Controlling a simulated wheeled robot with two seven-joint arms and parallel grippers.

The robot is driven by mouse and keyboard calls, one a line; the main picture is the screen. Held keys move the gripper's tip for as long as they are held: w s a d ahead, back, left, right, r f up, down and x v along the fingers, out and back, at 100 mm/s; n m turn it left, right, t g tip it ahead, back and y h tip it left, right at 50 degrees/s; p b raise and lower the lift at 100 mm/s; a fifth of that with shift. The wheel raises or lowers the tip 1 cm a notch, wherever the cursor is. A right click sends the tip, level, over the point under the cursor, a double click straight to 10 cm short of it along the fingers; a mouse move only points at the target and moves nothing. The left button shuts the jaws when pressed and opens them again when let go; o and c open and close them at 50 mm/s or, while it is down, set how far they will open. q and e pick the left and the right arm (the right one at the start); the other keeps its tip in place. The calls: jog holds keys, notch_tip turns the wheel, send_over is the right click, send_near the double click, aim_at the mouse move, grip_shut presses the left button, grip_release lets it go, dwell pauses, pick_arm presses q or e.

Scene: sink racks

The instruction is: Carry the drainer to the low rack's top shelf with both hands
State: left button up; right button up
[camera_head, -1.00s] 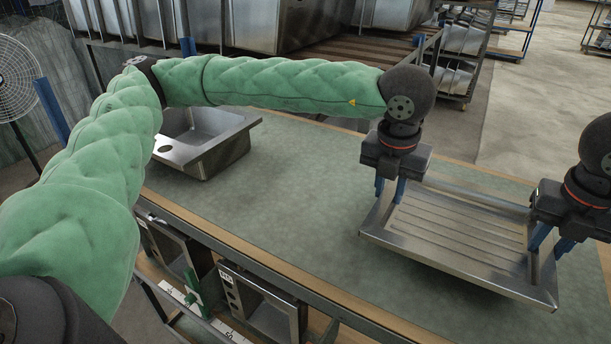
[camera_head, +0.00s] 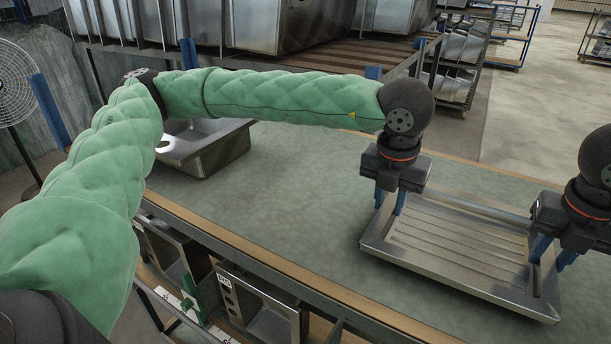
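The drainer (camera_head: 455,248) is a shallow ribbed steel tray at the right of the head view, over the green table top. My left gripper (camera_head: 389,208) points down at its left end, with its blue fingers at the rim there. My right gripper (camera_head: 553,258) points down at its right end, fingers at that rim. Both look closed on the drainer's end rims, though the fingertips are partly hidden. The drainer looks slightly tilted; I cannot tell if it touches the table. I cannot tell which rack is the low one.
A steel sink (camera_head: 208,150) stands on the table (camera_head: 290,190) behind my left arm. Steel box units (camera_head: 255,305) sit under the table's front edge. A slatted rack (camera_head: 345,58) with large sinks stands behind. The table's middle is clear. A fan (camera_head: 14,80) is at far left.

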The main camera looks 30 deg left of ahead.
pick_arm(q)
jog(key=o, duration=0.3)
pick_arm(e)
jog(key=o, duration=0.3)
jog(key=shift+d, duration=0.1)
pick_arm(q)
jog(key=shift+o, duration=0.5)
jog(key=shift+s+r, duration=0.1)
pick_arm(e)
jog(key=shift+o, duration=0.5)
jog(key=shift+s+r, duration=0.1)
pick_arm(q)
jog(key=shift+r, duration=0.3)
notch_tip(320, 180, up, 11)
jog(key=s, duration=0.1)
jog(key=shift+s+r, duration=0.15)
jog(key=shift+s, duration=0.05)
pick_arm(e)
notch_tip(320, 180, up, 12)
jog(key=s, duration=0.1)
jog(key=shift+s, duration=0.15)
pick_arm(q)
jog(key=shift+a, duration=0.1)
